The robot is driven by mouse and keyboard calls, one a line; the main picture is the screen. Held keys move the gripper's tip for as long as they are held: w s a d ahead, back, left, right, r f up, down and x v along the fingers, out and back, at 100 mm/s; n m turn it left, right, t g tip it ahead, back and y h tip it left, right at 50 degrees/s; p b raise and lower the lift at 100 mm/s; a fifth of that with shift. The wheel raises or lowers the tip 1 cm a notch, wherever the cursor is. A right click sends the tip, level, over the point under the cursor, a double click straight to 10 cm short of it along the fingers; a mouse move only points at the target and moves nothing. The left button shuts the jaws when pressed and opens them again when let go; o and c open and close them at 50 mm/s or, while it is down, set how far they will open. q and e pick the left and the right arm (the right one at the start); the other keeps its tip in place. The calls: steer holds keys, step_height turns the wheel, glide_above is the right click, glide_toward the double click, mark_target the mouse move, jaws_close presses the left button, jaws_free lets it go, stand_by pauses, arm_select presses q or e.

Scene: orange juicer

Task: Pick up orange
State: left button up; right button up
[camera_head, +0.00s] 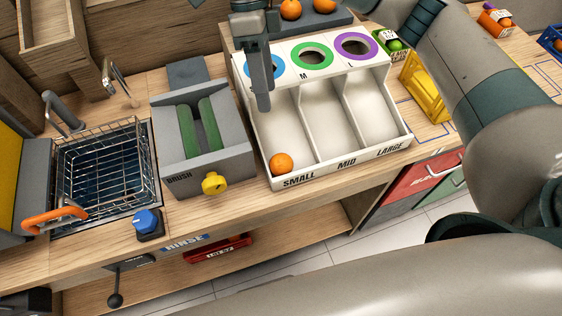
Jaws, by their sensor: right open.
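A small orange (281,164) rests at the front end of the SMALL compartment of the white sorter (348,165). Two more oranges (291,9) sit on a dark grey tray (343,17) at the top edge. My right gripper (263,98) points down over the left part of the sorter, in front of the blue ring. It is open, with no orange seen between its fingers; they overlap in this view. It is behind and above the orange in the SMALL compartment, apart from it. My left gripper is not in view.
Left of the sorter stands a grey brush unit (203,140) with green rollers and a yellow knob. Further left, a wire basket (100,165) with an orange handle sits in the sink. A yellow holder (424,88) stands right of the sorter. The MID and LARGE compartments look empty.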

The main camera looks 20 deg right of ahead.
steer(key=shift+f, duration=0.15)
steer(key=p, duration=0.5)
glide_above(281, 156)
steer(key=w, duration=0.2)
steer(key=shift+w+a+f, duration=0.1)
steer(key=shift+a+f, duration=0.1)
steer(key=shift+f, duration=2.65)
steer(key=shift+w+a+f, duration=0.1)
steer(key=shift+a+f, duration=0.1)
steer(key=shift+f, duration=2.6)
steer(key=shift+s, duration=0.1)
steer(key=shift+s+d+f+p, duration=0.3)
steer(key=shift+s+f+p, duration=0.15)
steer(key=shift+f+p, duration=0.45)
steer(key=shift+p+x, duration=0.65)
steer(key=shift+x, duration=0.25)
steer(key=shift+s+f, duration=0.2)
steer(key=shift+f, duration=0.45)
